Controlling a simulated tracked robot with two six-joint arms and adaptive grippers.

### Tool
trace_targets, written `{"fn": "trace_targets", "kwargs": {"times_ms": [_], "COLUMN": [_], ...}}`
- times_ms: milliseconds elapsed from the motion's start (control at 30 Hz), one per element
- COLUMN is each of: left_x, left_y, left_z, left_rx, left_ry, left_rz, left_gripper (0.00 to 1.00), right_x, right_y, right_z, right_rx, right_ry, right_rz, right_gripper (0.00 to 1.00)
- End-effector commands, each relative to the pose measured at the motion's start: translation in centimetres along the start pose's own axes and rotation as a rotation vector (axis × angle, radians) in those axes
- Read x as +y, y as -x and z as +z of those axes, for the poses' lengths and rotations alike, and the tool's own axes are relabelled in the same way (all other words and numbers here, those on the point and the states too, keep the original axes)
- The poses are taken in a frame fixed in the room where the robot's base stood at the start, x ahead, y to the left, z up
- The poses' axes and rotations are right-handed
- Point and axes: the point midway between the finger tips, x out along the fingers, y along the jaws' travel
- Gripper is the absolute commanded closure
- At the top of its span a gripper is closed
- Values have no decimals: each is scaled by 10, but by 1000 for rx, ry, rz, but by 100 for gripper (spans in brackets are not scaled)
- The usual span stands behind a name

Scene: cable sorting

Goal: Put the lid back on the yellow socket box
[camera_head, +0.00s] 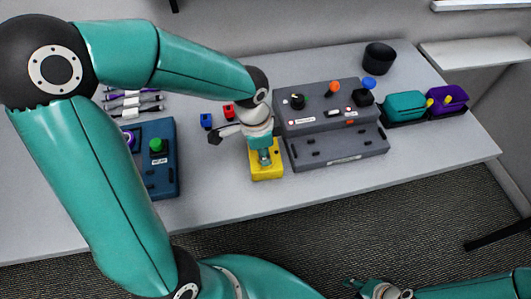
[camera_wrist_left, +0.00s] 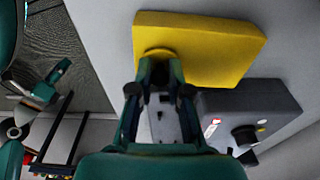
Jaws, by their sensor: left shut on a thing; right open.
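The yellow socket box (camera_head: 266,173) stands near the front edge of the table, left of the grey panel unit. My left gripper (camera_head: 264,157) points down over it and hides part of its top. In the left wrist view, my left gripper (camera_wrist_left: 160,75) is shut on a round yellow knob on a flat yellow slab, which looks like the lid (camera_wrist_left: 210,45). I cannot tell whether the lid is seated on the box or just above it. My right gripper (camera_head: 354,284) is open and empty, low in front of the table.
The grey panel unit (camera_head: 335,158) stands close to the box's right. A blue unit (camera_head: 161,178) is at the left; small blue (camera_head: 206,121) and red (camera_head: 228,111) blocks lie behind. Teal (camera_head: 404,105) and purple (camera_head: 447,99) bins and a black cup (camera_head: 379,57) are further right.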

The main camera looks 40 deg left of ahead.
Motion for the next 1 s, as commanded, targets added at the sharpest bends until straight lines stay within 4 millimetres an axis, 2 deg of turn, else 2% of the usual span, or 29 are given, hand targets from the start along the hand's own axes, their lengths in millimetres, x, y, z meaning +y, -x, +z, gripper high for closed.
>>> {"fn": "trace_targets", "kwargs": {"times_ms": [467,500,667,867,1000], "left_x": [0,0,0,0,0], "left_y": [0,0,0,0,0], "left_z": [0,0,0,0,0], "left_rx": [0,0,0,0,0], "left_ry": [0,0,0,-1,-1], "left_rz": [0,0,0,0,0], "left_gripper": [100,80,54,54,32], "right_x": [0,0,0,0,0], "right_y": [-1,-1,-1,-1,-1], "right_z": [0,0,0,0,0], "right_rx": [0,0,0,0,0], "right_ry": [0,0,0,0,0], "right_rz": [0,0,0,0,0], "right_gripper": [58,58,58,58,58]}}
